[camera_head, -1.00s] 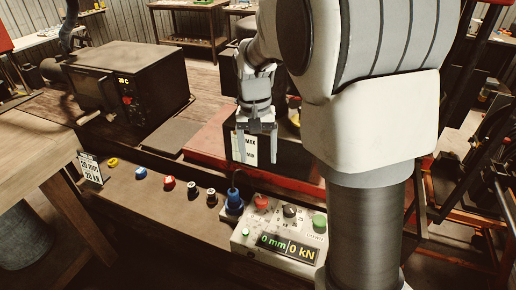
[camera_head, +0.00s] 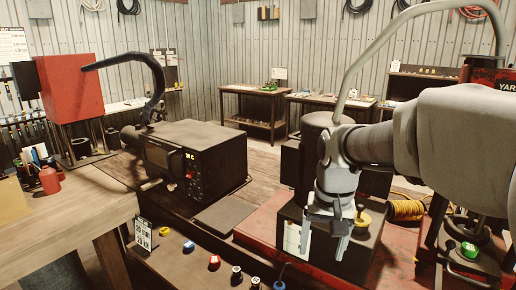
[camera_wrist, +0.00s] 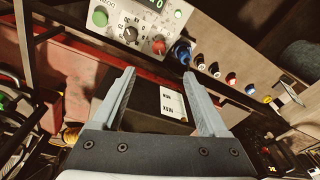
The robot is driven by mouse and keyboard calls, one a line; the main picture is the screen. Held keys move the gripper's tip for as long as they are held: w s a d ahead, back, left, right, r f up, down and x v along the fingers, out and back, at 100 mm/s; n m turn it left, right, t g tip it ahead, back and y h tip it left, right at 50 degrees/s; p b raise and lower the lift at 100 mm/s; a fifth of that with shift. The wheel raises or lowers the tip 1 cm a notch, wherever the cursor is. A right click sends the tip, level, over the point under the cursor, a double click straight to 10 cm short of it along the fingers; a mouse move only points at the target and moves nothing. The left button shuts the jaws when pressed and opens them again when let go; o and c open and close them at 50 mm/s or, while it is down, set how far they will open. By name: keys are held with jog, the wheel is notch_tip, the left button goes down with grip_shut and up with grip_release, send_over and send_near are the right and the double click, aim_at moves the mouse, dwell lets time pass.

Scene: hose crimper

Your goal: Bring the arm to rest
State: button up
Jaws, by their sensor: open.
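My gripper (camera_head: 325,240) is at the right of the middle in the head view, pointing down, with its arm coming in from the right. Its two grey fingers are apart. In the wrist view my gripper (camera_wrist: 160,95) is open with nothing held between the fingers. Behind the fingers is a dark box with a white MAX/MIN label (camera_head: 297,238); the label (camera_wrist: 172,103) also shows between the fingers in the wrist view. I cannot tell whether the fingers touch the box.
A control panel (camera_wrist: 135,30) with green and red buttons lies beyond the fingers. A dark oven-like box (camera_head: 195,155) stands left, beside a wooden bench (camera_head: 60,225). A yellow hose coil (camera_head: 405,210) lies right.

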jog(key=s+r+n+t, duration=0.2)
jog(key=s+r+t, duration=0.1)
jog(key=s, duration=1.2)
jog(key=shift+s+d+n+t, duration=0.25)
jog(key=shift+d+n+t, duration=0.1)
jog(key=shift+t, duration=0.25)
